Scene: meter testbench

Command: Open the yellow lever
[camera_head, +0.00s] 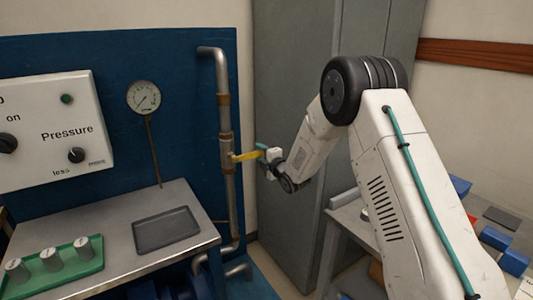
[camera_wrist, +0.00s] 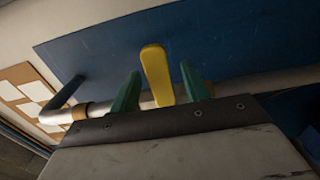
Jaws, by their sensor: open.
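The yellow lever (camera_head: 245,156) sticks out to the right from a valve (camera_head: 226,153) on the vertical metal pipe (camera_head: 226,120), roughly level. In the wrist view the yellow lever (camera_wrist: 156,72) stands between the two green fingers of my gripper (camera_wrist: 160,90), with a visible gap on each side. My gripper (camera_head: 265,153) is open at the lever's outer end in the head view. The fingers partly hide the lever's tip there. In the wrist view the pipe (camera_wrist: 75,114) runs behind the fingers, and the valve body is mostly hidden.
A blue panel (camera_head: 190,75) stands behind the pipe, with a round gauge (camera_head: 143,97) and a white Pressure box (camera_head: 50,128). A metal bench (camera_head: 115,215) holds a grey tray (camera_head: 166,229) and a green tray (camera_head: 80,262) with several weights. A grey cabinet (camera_head: 290,60) stands behind my arm.

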